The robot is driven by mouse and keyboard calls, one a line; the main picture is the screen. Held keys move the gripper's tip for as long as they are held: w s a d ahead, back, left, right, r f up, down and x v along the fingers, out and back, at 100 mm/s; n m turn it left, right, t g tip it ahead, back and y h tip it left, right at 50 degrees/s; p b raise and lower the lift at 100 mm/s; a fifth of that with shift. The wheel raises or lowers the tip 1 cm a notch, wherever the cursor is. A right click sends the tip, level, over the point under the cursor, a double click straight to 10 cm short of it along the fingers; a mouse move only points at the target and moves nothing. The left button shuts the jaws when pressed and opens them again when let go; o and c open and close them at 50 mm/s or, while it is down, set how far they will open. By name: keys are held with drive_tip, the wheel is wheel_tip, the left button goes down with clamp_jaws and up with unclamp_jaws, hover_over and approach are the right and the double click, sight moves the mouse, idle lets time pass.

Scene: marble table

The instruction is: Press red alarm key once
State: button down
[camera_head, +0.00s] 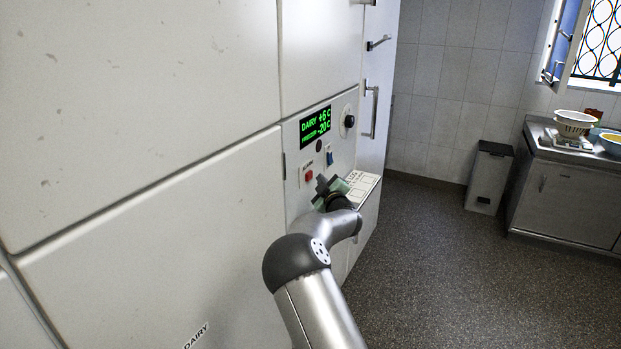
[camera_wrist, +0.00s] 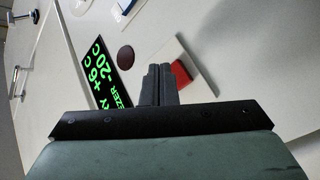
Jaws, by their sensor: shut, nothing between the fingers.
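The red alarm key (camera_head: 308,176) sits on a white plate on the control panel (camera_head: 292,140), below the green-lit display (camera_head: 315,127). In the wrist view the red key (camera_wrist: 181,73) is a small red block on its white plate, just right of my fingertips. My gripper (camera_head: 321,182) is in front of the panel, a little right of and below the key in the head view. In the wrist view my gripper (camera_wrist: 159,70) has its two dark fingers together with nothing between them. I cannot tell whether the fingertips touch the panel.
A dark round part (camera_head: 319,145) lies between display and key. A blue switch (camera_head: 329,158) and black knob (camera_head: 349,121) are to the right. A labelled ledge (camera_head: 361,187) juts out near my gripper. A bin (camera_head: 489,177) and sink counter (camera_head: 565,200) stand far right; floor between is clear.

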drive_tip(key=shift+s+d+b, duration=0.3)
drive_tip(key=shift+s+d, duration=0.35)
drive_tip(key=shift+d, duration=0.35)
drive_tip(key=shift+s+d+b, duration=0.25)
drive_tip(key=shift+s+d, duration=0.35)
drive_tip(key=shift+d, duration=0.35)
